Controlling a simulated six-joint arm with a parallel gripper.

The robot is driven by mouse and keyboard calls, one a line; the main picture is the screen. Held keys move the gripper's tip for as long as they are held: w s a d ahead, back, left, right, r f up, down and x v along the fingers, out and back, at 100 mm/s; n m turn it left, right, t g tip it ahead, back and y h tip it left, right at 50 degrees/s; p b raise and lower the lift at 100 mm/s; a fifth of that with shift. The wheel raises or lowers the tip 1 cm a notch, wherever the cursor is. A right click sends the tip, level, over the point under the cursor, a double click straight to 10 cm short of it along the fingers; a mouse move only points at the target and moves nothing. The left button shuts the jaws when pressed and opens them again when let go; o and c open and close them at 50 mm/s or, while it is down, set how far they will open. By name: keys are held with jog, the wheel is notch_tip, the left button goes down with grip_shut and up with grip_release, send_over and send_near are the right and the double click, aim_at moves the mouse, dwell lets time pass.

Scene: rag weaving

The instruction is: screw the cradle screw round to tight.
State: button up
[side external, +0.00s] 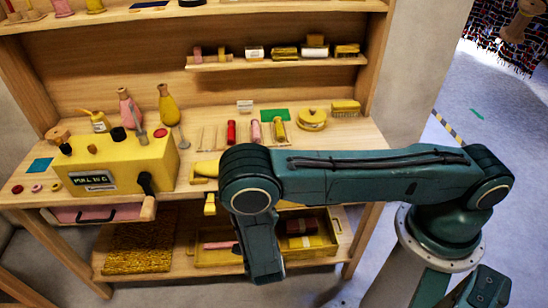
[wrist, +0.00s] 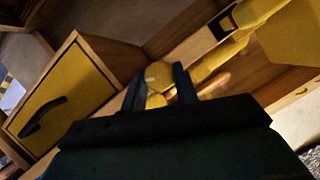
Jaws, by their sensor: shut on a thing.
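In the wrist view my gripper (wrist: 161,90) has its two dark fingers on either side of a small yellow knob, the cradle screw (wrist: 157,76), and is shut on it. A long yellow body (wrist: 212,62) runs past the screw to the upper right. The screw's thread and how far it is in are hidden. Yellow parts (side external: 210,204) show at the bench's front edge, left of my elbow.
A yellow machine (side external: 115,165) with a black crank (side external: 147,186) stands on the left of the bench. A yellow tray (side external: 318,243) sits on the shelf below. A yellow panel (wrist: 75,85) with a black handle lies left in the wrist view.

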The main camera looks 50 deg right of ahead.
jog(key=shift+m+t+y, duration=0.3)
jog(key=shift+m+t, duration=0.2)
jog(key=shift+m, duration=0.2)
jog(key=shift+s, duration=0.1)
jog(key=shift+d+f+m+t+y, duration=0.1)
jog(key=shift+m+t+y, duration=0.2)
jog(key=shift+m+t, duration=0.75)
jog(key=shift+m+g, duration=0.35)
jog(key=o, duration=0.7)
jog(key=shift+o, duration=0.2)
